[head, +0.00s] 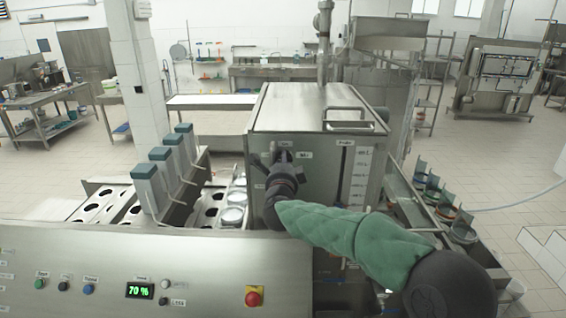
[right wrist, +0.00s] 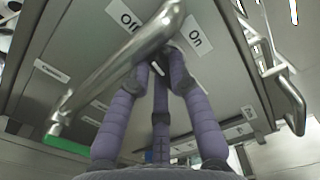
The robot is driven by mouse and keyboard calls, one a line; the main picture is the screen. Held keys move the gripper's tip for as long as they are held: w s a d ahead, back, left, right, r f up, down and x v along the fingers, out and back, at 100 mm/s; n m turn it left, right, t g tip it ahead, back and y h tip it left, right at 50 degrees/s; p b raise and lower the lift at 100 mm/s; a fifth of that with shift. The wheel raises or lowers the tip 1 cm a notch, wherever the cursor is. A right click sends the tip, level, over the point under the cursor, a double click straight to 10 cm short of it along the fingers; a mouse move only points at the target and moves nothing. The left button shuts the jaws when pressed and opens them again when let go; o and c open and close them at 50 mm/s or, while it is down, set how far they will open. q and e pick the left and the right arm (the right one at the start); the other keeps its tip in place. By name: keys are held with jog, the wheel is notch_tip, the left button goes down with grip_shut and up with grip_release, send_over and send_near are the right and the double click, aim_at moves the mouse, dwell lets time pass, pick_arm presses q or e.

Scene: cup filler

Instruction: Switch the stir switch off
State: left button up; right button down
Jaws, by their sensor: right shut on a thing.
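My right gripper (head: 283,160) is at the front face of the steel tank cabinet (head: 262,113). In the right wrist view its fingers (right wrist: 160,68) are closed together between an Off label (right wrist: 126,14) and an On label (right wrist: 195,40). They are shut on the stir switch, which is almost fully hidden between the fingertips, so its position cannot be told. A metal bar (right wrist: 120,65) crosses in front of the panel beside the fingers. My left gripper is not in view.
A control panel (head: 60,245) with a 70 % display (head: 140,291) and a red button (head: 254,297) stands in front. A handle (head: 350,126) sits on the cabinet's upper right.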

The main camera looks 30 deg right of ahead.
jog(key=shift+n, duration=1)
jog(key=c, duration=1.1)
grip_release()
jog(key=shift+c, duration=0.2)
jog(key=v, duration=1.2)
jog(key=shift+f, duration=0.15)
